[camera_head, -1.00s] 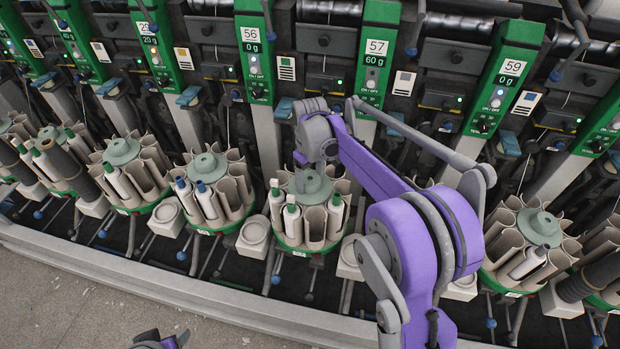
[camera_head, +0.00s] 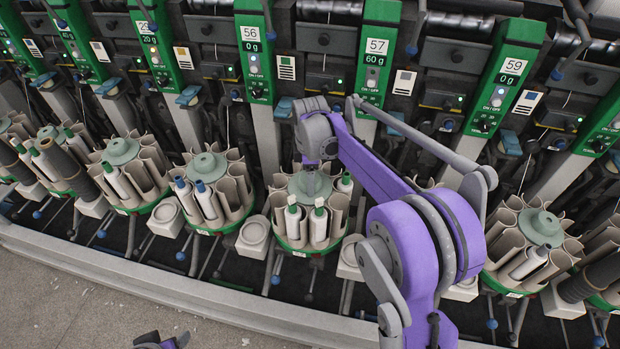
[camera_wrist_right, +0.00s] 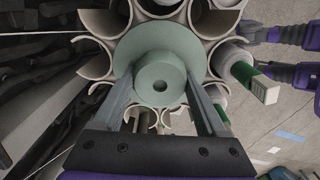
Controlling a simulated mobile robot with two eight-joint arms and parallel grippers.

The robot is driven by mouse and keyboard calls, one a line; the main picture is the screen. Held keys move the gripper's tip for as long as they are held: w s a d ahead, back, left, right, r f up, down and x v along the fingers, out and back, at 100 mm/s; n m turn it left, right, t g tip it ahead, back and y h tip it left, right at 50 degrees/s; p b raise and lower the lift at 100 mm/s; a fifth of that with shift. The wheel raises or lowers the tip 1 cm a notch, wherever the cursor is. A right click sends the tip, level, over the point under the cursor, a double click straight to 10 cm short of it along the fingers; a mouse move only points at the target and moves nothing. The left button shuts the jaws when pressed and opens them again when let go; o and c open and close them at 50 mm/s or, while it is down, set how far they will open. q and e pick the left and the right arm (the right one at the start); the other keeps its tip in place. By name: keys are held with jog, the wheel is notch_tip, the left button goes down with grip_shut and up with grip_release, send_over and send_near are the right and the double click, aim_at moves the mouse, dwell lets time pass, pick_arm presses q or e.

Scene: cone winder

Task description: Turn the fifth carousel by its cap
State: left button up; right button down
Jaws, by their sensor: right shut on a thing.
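The carousel (camera_head: 293,242) under my right arm has beige pockets on a green base and a grey-green cap (camera_head: 325,189). Several white tubes with green tips (camera_head: 319,223) stand in its front and right pockets. In the right wrist view, my right gripper (camera_wrist_right: 160,82) is shut on the cap's round central knob (camera_wrist_right: 160,88), one finger on each side, above the cap's wide disc (camera_wrist_right: 160,42). In the head view my right gripper (camera_head: 309,182) comes down onto the cap from above. A small part of my left gripper (camera_head: 163,341) shows at the bottom edge; its fingers are unclear.
Similar carousels stand left (camera_head: 205,166) and right (camera_head: 540,228) in the row, with small grey trays (camera_head: 254,236) between them. Green numbered panels (camera_head: 376,52) rise behind. A pale rail (camera_head: 200,302) runs along the front, with bare floor before it.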

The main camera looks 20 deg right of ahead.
jog(key=n, duration=0.5)
jog(key=shift+n, duration=0.4)
dwell(0.4)
grip_release()
jog(key=shift+r, duration=0.15)
notch_tip(320, 180, up, 11)
jog(key=shift+f+p, duration=0.2)
jog(key=shift+p, duration=0.1)
dwell(0.4)
